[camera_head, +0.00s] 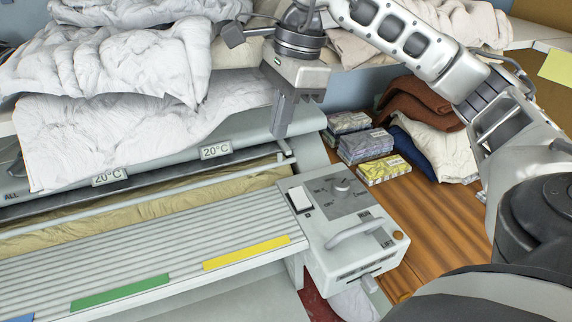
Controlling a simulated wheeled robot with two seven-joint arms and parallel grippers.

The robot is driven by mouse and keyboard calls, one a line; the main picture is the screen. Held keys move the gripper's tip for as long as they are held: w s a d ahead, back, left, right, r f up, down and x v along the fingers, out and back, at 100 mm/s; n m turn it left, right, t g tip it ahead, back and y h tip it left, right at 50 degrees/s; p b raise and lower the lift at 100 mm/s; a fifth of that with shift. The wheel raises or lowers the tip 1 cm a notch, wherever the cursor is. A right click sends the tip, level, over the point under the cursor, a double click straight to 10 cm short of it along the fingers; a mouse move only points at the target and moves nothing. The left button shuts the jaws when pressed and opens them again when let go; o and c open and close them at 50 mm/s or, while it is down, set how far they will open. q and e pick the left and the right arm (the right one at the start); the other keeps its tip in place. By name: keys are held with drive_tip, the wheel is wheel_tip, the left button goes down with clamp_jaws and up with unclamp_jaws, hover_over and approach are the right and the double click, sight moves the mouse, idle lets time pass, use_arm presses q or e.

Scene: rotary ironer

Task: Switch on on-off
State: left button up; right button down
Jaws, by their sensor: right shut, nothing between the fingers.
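The rotary ironer's grey control box (330,258) is at the lower middle. A white rocker switch (300,198) sits at the left of its top, beside a round knob (342,186) on a grey labelled panel. Its on or off position is too small to tell. My right gripper (280,132) points down with its fingers shut and empty. In the picture it is above the switch, in front of the ironer's roller cover, and apart from the switch. My left gripper is not in view.
White folded bedding (115,140) is piled over the ironer. The ribbed feed table (150,240) has coloured strips. Wrapped packs (367,146) and folded cloths lie on the wooden surface (440,225) to the right. A handle (355,232) stands up from the control box.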

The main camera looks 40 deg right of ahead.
sight(296, 190)
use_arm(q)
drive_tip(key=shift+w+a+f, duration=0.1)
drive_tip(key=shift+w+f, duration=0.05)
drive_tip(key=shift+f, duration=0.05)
use_arm(e)
drive_tip(key=d+r+m+h, duration=0.1)
drive_tip(key=d+r+h, duration=0.1)
drive_tip(key=d+r, duration=0.2)
drive_tip(key=shift+d+t+h, duration=0.3)
drive_tip(key=shift+d+h, duration=0.1)
drive_tip(key=shift+d, duration=0.75)
